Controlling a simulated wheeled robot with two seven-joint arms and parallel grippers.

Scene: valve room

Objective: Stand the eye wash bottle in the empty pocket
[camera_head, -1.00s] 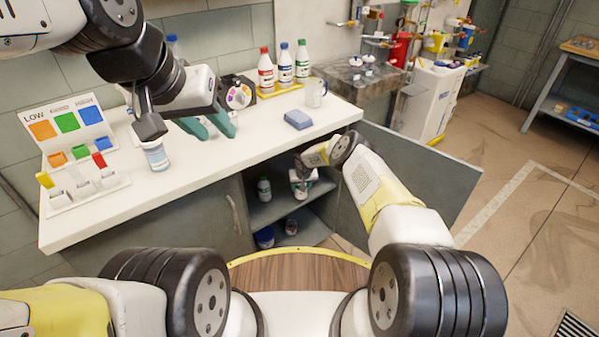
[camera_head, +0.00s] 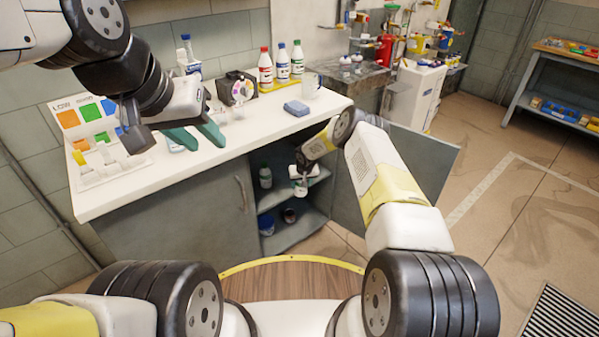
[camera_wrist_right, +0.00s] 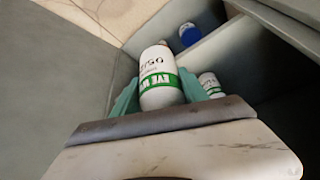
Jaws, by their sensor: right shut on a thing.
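The eye wash bottle (camera_wrist_right: 158,75), white with a green label and lettering, is between the teal fingers of my right gripper (camera_wrist_right: 158,98) in the right wrist view. In the head view my right gripper (camera_head: 303,172) is shut on it at the open cabinet, with the bottle (camera_head: 300,188) partly showing below. My left gripper (camera_head: 207,144) is open, its teal fingers spread above the counter; no held thing shows. I cannot make out the empty pocket for certain. A yellow tray (camera_head: 278,84) at the back of the counter holds red-, blue- and green-labelled bottles.
The cabinet's open door (camera_head: 425,165) stands right of my right forearm. A green-labelled bottle (camera_head: 265,178) and a blue-lidded tub (camera_head: 266,225) stand on its shelves. A blue sponge (camera_head: 296,108) and a mug (camera_head: 311,85) are on the counter (camera_head: 255,128). Its front middle is clear.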

